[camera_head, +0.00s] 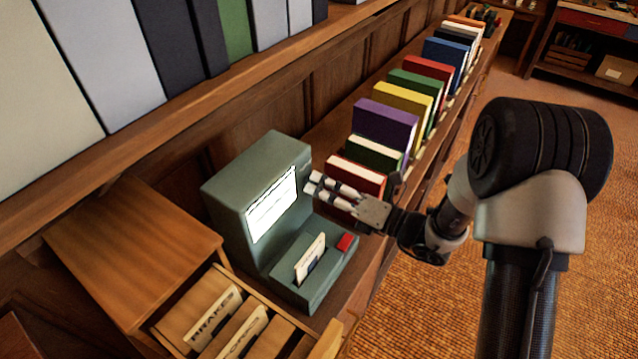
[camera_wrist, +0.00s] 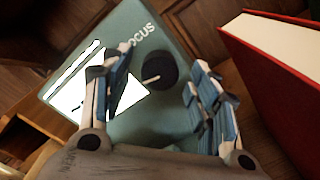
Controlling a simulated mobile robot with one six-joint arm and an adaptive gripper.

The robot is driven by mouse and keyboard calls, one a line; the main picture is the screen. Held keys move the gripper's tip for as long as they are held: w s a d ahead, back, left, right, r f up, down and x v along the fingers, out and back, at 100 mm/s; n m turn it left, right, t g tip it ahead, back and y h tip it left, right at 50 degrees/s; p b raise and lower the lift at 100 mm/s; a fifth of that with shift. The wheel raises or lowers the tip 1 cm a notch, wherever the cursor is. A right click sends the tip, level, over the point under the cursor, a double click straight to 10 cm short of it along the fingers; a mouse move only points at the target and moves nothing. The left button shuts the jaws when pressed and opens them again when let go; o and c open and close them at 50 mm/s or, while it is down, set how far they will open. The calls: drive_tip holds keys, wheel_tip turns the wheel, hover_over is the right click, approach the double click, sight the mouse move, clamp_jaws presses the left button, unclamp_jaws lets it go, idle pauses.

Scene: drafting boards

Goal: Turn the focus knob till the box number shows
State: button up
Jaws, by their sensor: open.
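The grey-green reader (camera_head: 232,192) stands on the wooden counter, its lit screen (camera_head: 271,206) showing lines too small to read. In the wrist view the round black focus knob (camera_wrist: 160,73) sits on the reader's side, under the letters "OCUS", with a pale pointer line on it. My gripper (camera_head: 318,187) is at the reader's right side. In the wrist view my gripper (camera_wrist: 160,62) is open, with one blue-padded finger on each side of the knob; I cannot tell whether either touches it. The left finger partly covers the screen (camera_wrist: 68,95).
A white card (camera_head: 310,257) stands in the reader's base beside a red button (camera_head: 346,242). A row of books starts close behind my gripper with a red book (camera_head: 354,176). An open card drawer (camera_head: 325,345) is at the lower left.

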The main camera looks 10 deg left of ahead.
drive_tip(key=v, duration=0.7)
drive_tip(key=shift+p, duration=0.45)
drive_tip(key=s+d+r+n+g+h, duration=0.1)
drive_tip(key=s+r+n+g+h, duration=0.25)
drive_tip(key=s+n, duration=0.55)
drive_tip(key=s+r+n+g+h, duration=0.3)
drive_tip(key=s+r+n+g, duration=0.15)
drive_tip(key=s+n, duration=0.5)
drive_tip(key=s+d+r+n+t+h, duration=0.2)
drive_tip(key=d+n+h, duration=0.3)
drive_tip(key=d, duration=0.4)
drive_tip(key=s+d+r+n+t+h, duration=0.1)
drive_tip(key=s+d+n+t+h, duration=0.1)
drive_tip(key=d+n+t+h, duration=0.3)
drive_tip(key=d+n, duration=0.3)
drive_tip(key=d, duration=0.1)
drive_tip(key=shift+s+r, duration=0.25)
drive_tip(key=shift+r, duration=0.15)
drive_tip(key=shift+n+h, duration=0.25)
drive_tip(key=shift+c, duration=0.5)
